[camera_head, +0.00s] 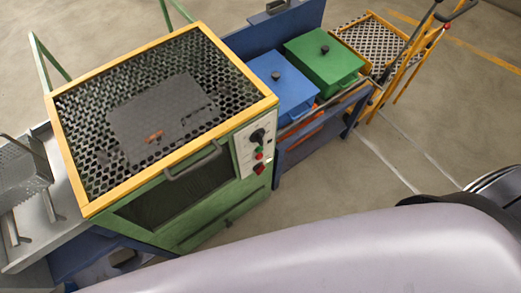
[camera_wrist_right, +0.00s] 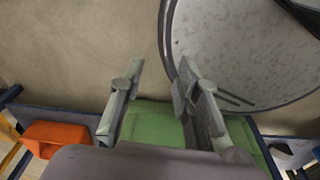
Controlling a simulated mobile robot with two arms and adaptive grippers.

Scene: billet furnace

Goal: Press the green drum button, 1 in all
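A white control panel (camera_head: 256,143) is on the front of a green furnace with a yellow-edged mesh top (camera_head: 266,100). It has a black knob (camera_head: 257,136), and below it a small green button (camera_head: 259,149) and red controls (camera_head: 258,157). I cannot tell if this green one is the drum button. My right gripper (camera_wrist_right: 155,78) shows in the right wrist view, its two grey fingers apart with nothing between them. A green surface (camera_wrist_right: 155,118) lies behind and below the fingers. I cannot tell their distance to it. My left gripper is not in view.
A blue-lidded box (camera_head: 278,82) and a green-lidded box (camera_head: 322,55) stand on a blue cart right of the furnace. A yellow trolley (camera_head: 372,42) is beyond. An orange block (camera_wrist_right: 55,138) and grey round disc (camera_wrist_right: 235,50) show in the wrist view.

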